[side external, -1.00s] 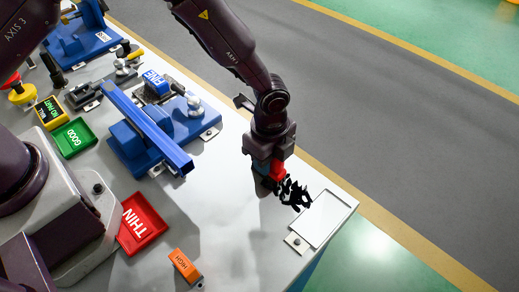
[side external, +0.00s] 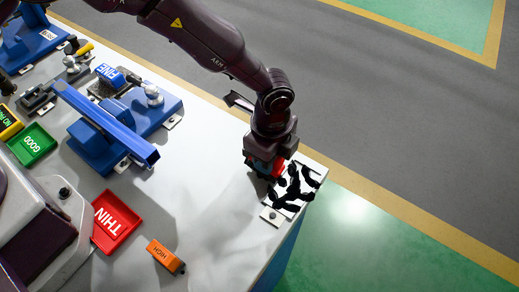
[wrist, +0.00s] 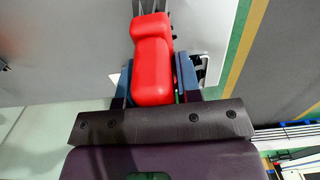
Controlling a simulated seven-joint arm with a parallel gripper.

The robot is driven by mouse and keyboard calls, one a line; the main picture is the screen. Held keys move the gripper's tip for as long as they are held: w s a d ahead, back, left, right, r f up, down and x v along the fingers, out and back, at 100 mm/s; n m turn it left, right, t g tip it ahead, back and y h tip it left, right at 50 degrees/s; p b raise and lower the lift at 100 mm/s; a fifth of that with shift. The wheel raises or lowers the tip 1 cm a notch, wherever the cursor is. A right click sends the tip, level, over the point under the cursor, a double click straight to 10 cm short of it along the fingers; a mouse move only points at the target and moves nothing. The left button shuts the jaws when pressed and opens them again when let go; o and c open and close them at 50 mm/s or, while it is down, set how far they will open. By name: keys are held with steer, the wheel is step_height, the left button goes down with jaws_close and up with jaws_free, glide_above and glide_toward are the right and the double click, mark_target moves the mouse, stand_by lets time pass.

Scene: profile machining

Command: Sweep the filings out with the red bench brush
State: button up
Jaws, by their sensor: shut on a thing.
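The red bench brush (wrist: 152,62) is upright in the wrist view, its handle between the two blue fingers of my gripper (wrist: 155,78). In the side view my gripper (side external: 264,166) is low over the bench's right end, with a little of the red brush showing. Black curled filings (side external: 295,190) lie spread over the white tray (side external: 318,175) at the bench corner, just right of the brush. The brush's bristles are mostly hidden in the side view.
The blue fixture with a blue bar (side external: 108,122) stands left of my gripper. Open white bench lies between.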

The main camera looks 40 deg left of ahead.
mark_target(281, 169)
steer(key=d, duration=0.1)
steer(key=d+r, duration=0.1)
steer(key=shift+s+d+r, duration=0.1)
steer(key=shift+d, duration=0.3)
jaws_close()
steer(key=shift+d, duration=0.65)
steer(key=shift+a+f, duration=0.15)
steer(key=shift+f, duration=0.25)
step_height(281, 169, up, 7)
steer(key=shift+a, duration=0.15)
